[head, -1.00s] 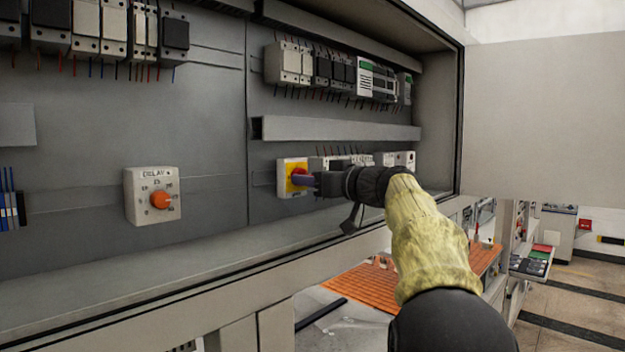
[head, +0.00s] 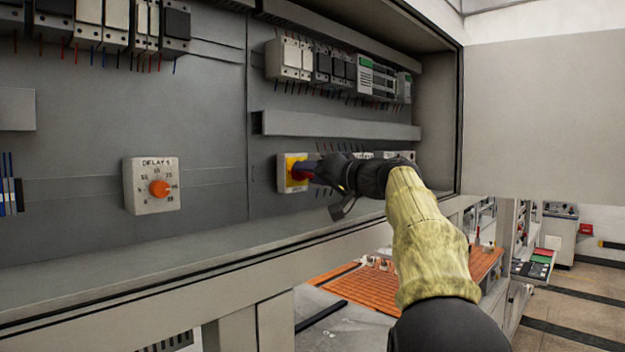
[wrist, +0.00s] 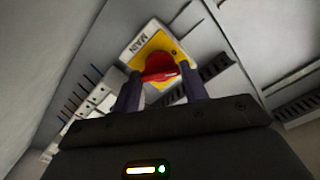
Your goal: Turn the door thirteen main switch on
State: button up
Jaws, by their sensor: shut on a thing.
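The main switch (head: 283,173) is a yellow plate with a red rotary handle on the cabinet's back panel, right of centre in the head view. In the wrist view the yellow plate (wrist: 181,52) carries the word MAIN, and the red handle (wrist: 158,66) sits between my two fingers. My gripper (head: 305,171) is shut on the red handle; it also shows in the wrist view (wrist: 160,88). In the head view my fingers cover most of the handle, and its exact angle is hard to read there.
A delay dial with an orange knob (head: 159,188) is on the panel to the left. Rows of breakers and modules (head: 335,70) are above, with a grey wiring duct (head: 340,126) between. An open cabinet door (head: 545,120) stands at right. An orange mat (head: 385,285) lies below.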

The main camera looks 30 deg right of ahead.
jog(key=m, duration=1.1)
jog(key=shift+m, duration=0.4)
jog(key=o, duration=1)
jog(key=shift+s+d+f, duration=0.15)
jog(key=shift+s+d, duration=0.1)
jog(key=shift+s, duration=0.15)
jog(key=b+v, duration=0.6)
jog(key=v, duration=1)
jog(key=shift+s+r+b, duration=0.2)
jog(key=shift+s+b, duration=0.05)
jog(key=shift+b, duration=0.1)
